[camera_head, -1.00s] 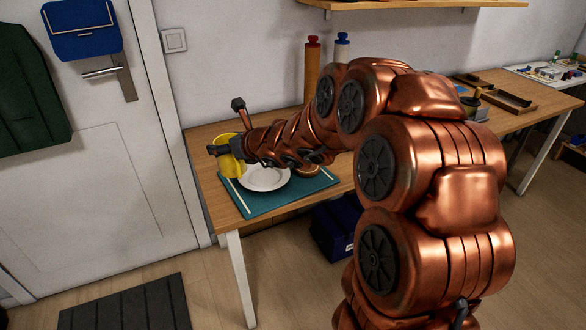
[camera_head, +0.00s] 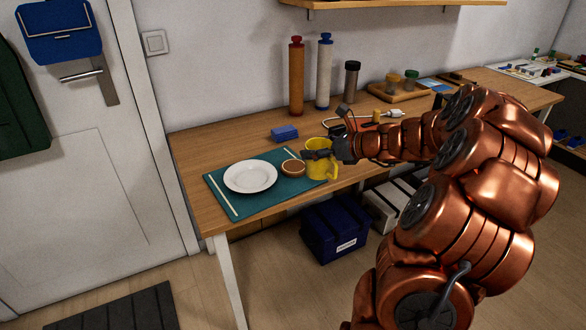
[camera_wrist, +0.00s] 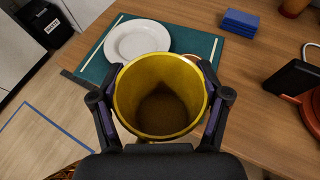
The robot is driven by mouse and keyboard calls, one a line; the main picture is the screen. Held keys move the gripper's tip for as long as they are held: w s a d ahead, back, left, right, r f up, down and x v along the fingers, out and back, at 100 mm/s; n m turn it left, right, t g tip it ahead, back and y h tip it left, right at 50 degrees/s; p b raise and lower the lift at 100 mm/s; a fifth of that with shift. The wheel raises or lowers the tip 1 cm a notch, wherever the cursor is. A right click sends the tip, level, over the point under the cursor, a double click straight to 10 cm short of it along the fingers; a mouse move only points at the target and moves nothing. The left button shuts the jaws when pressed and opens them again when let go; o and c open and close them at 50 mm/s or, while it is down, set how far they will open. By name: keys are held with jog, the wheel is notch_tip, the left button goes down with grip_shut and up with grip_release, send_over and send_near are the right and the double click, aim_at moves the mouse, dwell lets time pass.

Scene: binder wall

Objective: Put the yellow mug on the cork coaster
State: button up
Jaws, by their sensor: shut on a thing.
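The yellow mug (camera_head: 319,166) is upright in my gripper (camera_head: 319,154), just right of the cork coaster (camera_head: 293,169). The coaster is a small round brown disc on the teal mat (camera_head: 215,198), right of the white plate (camera_head: 250,177). In the wrist view my gripper (camera_wrist: 160,100) has one finger on each side of the mug (camera_wrist: 160,72), whose open top faces the camera. The mug hides nearly all of the coaster there. The mug is by the mat's right end; its height above the surface is hard to tell.
A blue block (camera_head: 285,133) lies behind the mat. Orange (camera_head: 296,80) and white (camera_head: 323,75) cylinders stand near the wall. A dark jar (camera_head: 351,83) and a wooden tray (camera_head: 398,97) are farther right. A blue crate (camera_head: 335,228) is below the table.

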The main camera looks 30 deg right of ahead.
jog(key=shift+s+d+f, duration=0.45)
jog(key=shift+s+d, duration=0.35)
jog(key=shift+d, duration=0.05)
jog(key=shift+w+a+f, duration=0.15)
jog(key=shift+w+f, duration=0.7)
jog(key=shift+w, duration=1.75)
jog(key=shift+w+a+f, duration=0.2)
jog(key=shift+w+f, duration=0.6)
jog(key=shift+w, duration=1.8)
jog(key=shift+w+a+f, duration=0.15)
jog(key=shift+w+f, duration=0.7)
jog(key=shift+w, duration=1.75)
jog(key=shift+f, duration=0.2)
jog(key=o, duration=1.4)
jog(key=shift+r, duration=0.1)
